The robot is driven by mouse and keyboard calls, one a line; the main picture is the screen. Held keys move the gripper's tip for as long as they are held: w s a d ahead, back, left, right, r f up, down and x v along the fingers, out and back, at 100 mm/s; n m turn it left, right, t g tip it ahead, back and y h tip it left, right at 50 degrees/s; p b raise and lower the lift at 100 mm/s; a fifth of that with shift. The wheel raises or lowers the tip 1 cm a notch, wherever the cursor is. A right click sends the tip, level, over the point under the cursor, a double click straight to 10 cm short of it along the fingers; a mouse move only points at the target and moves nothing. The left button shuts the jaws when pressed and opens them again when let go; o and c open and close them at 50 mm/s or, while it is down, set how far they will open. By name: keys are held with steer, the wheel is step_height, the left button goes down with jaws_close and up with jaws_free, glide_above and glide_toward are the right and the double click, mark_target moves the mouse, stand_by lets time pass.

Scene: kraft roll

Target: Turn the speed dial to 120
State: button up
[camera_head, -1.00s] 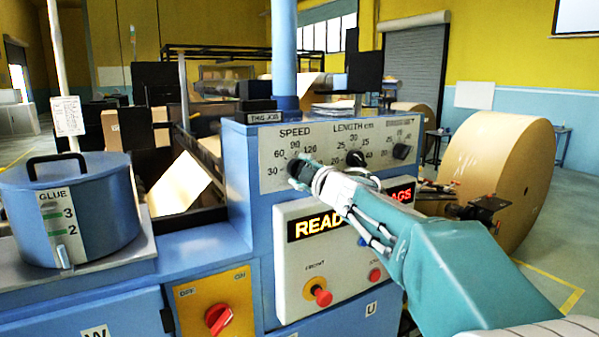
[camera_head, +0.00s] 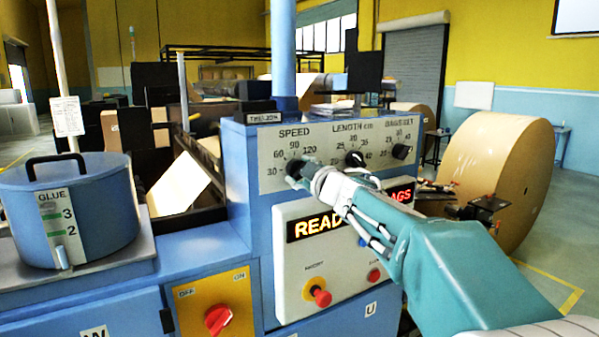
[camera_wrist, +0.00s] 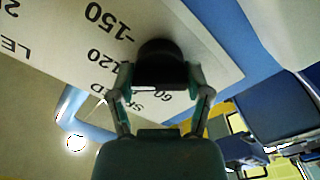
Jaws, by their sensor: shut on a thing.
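The speed dial (camera_head: 292,168) is a black knob on the light panel (camera_head: 268,183) under the word SPEED, with 30, 60, 90 and 120 printed around it. My gripper (camera_head: 303,171) reaches it from the right and hides part of it. In the wrist view, the gripper (camera_wrist: 160,82) has one finger on each side of the black dial (camera_wrist: 160,58) and is shut on it. The 120 and 150 marks show at the dial's left there. The dial's pointer is not visible, so its setting cannot be read.
The length dial (camera_head: 354,158) and a third dial (camera_head: 401,151) sit right of the speed dial, close to my arm. Below are a lit display (camera_head: 318,228), a red push button (camera_head: 321,297) and a red switch (camera_head: 218,319). A glue pot (camera_head: 85,215) stands left.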

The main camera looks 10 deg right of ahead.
steer(key=shift+f, duration=0.4)
steer(key=o, duration=1.2)
steer(key=shift+w+d, duration=0.1)
steer(key=shift+c, duration=0.2)
steer(key=shift+r, duration=0.15)
steer(key=shift+s+d+r, duration=0.1)
steer(key=shift+s, duration=0.4)
steer(key=v, duration=1.1)
